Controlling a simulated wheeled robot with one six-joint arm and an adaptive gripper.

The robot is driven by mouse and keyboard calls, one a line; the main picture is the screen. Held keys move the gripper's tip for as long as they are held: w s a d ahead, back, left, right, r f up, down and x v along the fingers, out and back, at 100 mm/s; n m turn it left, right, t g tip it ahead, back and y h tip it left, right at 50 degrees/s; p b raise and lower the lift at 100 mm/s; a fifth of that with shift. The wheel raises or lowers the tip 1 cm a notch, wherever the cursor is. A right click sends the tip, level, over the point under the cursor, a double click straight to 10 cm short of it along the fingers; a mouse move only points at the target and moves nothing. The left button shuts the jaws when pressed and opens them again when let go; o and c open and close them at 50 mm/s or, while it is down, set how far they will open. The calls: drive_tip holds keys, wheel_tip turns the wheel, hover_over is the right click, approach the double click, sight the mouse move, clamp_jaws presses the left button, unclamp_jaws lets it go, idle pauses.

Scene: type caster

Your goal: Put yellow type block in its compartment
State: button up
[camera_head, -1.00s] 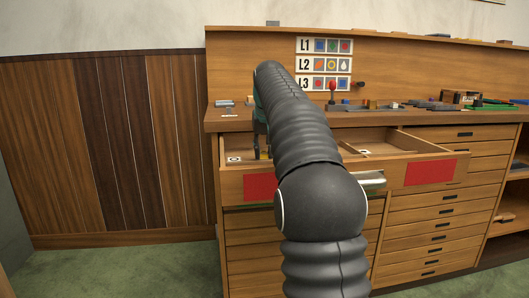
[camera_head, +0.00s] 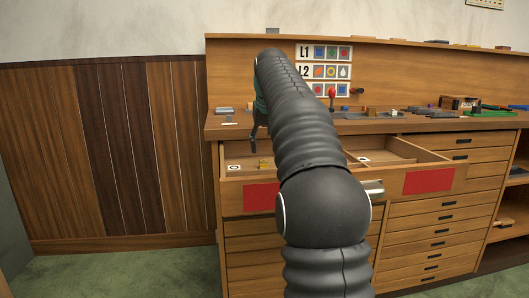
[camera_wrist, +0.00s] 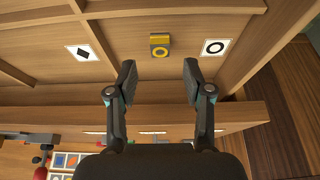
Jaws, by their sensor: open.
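The yellow type block (camera_wrist: 160,46), with a ring mark on its face, lies in the open drawer. In the wrist view it is in the compartment next to a white card with a black ring (camera_wrist: 215,47). In the head view the block (camera_head: 263,163) shows small inside the drawer's left part, right of the ring card (camera_head: 234,168). My gripper (camera_wrist: 158,78) is open and empty, its fingertips apart from the block, with the block seen beyond the gap between them. In the head view my gripper (camera_head: 254,133) is above the drawer, partly hidden by my arm.
A card with a black diamond (camera_wrist: 83,53) lies in the drawer left of the block. Wooden dividers (camera_wrist: 100,38) part the compartments. The drawer front carries red panels (camera_head: 429,180). Blocks and trays crowd the worktop behind.

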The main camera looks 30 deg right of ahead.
drive_tip(key=p+v, duration=0.1)
drive_tip(key=v, duration=0.5)
drive_tip(key=shift+s+r+p, duration=0.2)
drive_tip(key=shift+r+p, duration=0.05)
drive_tip(key=shift+p, duration=0.1)
drive_tip(key=shift+a, duration=0.1)
